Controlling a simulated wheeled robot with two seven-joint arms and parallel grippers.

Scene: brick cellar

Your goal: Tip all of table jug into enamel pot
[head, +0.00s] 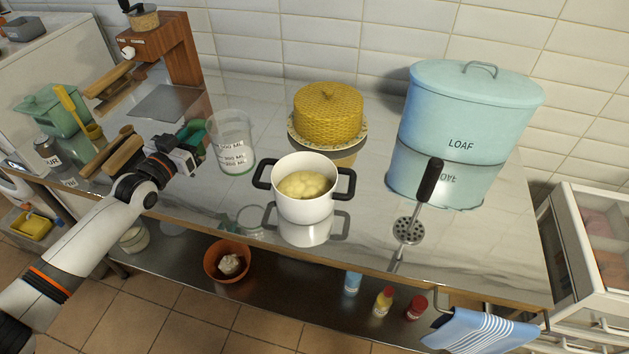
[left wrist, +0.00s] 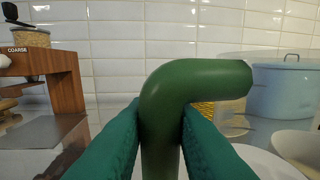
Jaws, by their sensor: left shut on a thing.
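The table jug (head: 234,148) is a clear, upright measuring jug with printed ML marks and pale contents low inside. My left gripper (head: 194,137) is shut on its green handle, at the jug's left side. In the left wrist view the green handle (left wrist: 165,115) stands between my teal fingers (left wrist: 160,145). I cannot tell whether the jug's base touches the counter. The enamel pot (head: 305,208) is white with black handles, stands to the right of the jug, and holds pale yellow lumps (head: 304,184). My right gripper is not in view.
A blue LOAF bin (head: 460,125) and a black-handled masher (head: 430,182) are at right. A wooden grinder (head: 170,55) stands behind left. The glossy counter is clear between pot and masher.

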